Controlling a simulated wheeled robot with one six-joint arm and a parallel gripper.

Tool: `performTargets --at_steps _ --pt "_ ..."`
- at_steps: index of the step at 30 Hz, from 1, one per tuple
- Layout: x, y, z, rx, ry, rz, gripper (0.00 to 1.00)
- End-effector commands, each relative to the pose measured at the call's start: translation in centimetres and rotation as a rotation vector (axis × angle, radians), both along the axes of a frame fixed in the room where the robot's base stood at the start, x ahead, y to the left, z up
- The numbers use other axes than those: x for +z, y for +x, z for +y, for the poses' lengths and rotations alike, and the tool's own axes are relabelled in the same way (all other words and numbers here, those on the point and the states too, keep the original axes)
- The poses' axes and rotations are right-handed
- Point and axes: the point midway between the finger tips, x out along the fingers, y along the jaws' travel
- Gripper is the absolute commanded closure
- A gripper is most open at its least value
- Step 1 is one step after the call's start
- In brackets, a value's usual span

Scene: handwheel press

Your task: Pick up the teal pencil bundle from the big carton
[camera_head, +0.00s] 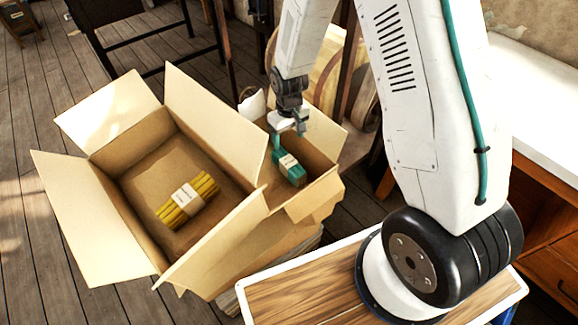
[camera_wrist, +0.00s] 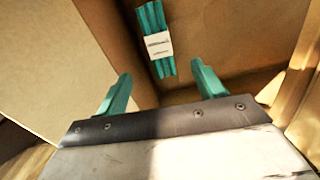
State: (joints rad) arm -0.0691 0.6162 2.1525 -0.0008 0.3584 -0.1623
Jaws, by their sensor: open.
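The teal pencil bundle (camera_head: 290,168) with a white label lies inside the smaller carton (camera_head: 322,134), not in the big carton (camera_head: 98,222). The big carton stands to its left with its flaps open and holds a yellow pencil bundle (camera_head: 188,200). My gripper (camera_head: 287,128) is open and empty above the smaller carton, over the far end of the teal bundle. In the wrist view the teal bundle (camera_wrist: 154,40) lies beyond the teal fingertips (camera_wrist: 160,78), roughly in line with the gap between them and apart from them.
The raised flap (camera_head: 215,118) between the two cartons stands close to the left of my gripper. Carton walls surround the teal bundle. A chair (camera_head: 140,30) stands behind the cartons, and a white-topped wooden desk (camera_head: 540,110) is at the right.

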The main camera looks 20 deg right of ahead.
Motion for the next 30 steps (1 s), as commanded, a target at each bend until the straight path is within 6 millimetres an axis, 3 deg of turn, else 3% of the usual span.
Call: performTargets --at_steps 1,6,24,30 --pt "-2.3 0.0 0.1 0.008 0.0 0.01 0.31" --pt "-6.6 0.1 0.4 0.025 -0.001 0.014 0.31" --pt "-14.3 0.4 -0.3 0.03 -0.002 0.018 0.31" --pt "-15.6 0.5 -0.2 0.03 -0.001 0.014 0.31"
